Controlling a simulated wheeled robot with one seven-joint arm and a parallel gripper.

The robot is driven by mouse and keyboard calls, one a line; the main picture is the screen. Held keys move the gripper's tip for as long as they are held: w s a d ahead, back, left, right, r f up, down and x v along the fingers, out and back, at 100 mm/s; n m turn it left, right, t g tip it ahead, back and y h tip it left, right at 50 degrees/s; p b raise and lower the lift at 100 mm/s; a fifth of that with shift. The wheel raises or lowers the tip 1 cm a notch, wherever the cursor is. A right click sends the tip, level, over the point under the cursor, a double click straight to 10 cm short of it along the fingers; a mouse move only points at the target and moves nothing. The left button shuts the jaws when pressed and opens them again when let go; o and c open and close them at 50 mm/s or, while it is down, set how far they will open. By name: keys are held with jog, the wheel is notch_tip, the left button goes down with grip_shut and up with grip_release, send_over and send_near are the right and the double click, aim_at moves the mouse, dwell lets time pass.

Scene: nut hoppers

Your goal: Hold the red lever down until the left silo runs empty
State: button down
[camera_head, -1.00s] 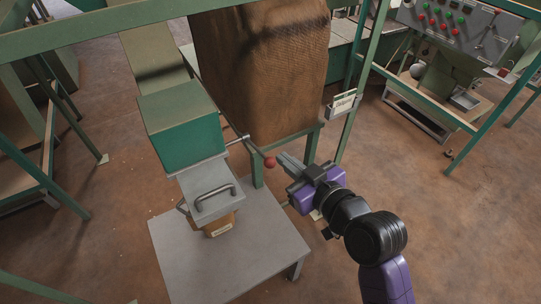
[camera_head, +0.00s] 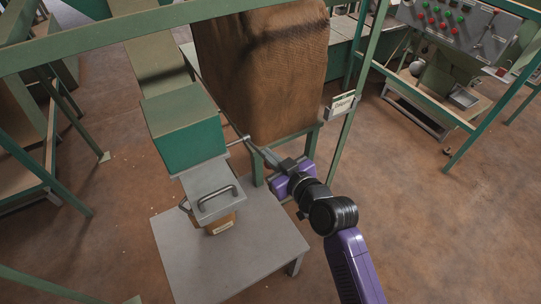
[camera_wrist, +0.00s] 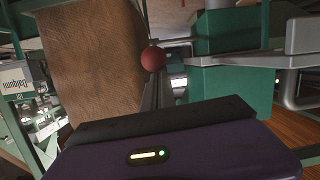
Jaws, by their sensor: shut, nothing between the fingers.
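The red lever's ball knob (camera_wrist: 153,58) shows in the wrist view just beyond my fingertips; whether they touch it I cannot tell. In the head view the knob is hidden by my gripper, and only part of the lever's thin metal rod (camera_head: 238,141) shows. The rod comes out of the right side of a green box (camera_head: 187,146) with a chute above it. My gripper (camera_head: 262,153) is shut and empty at the rod's outer end; its fingers also show in the wrist view (camera_wrist: 158,85). No silo contents are visible.
A grey hatch with a handle (camera_head: 217,201) sits below the green box, above a small brown container (camera_head: 222,224) on a grey table (camera_head: 240,262). A large brown sack-like form (camera_head: 268,75) stands behind. A green post with a sign (camera_head: 343,104) stands to the right.

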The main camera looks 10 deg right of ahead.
jog(key=shift+s+d+f, duration=0.1)
jog(key=shift+s+f, duration=0.05)
jog(key=shift+f, duration=0.05)
jog(key=shift+f, duration=0.1)
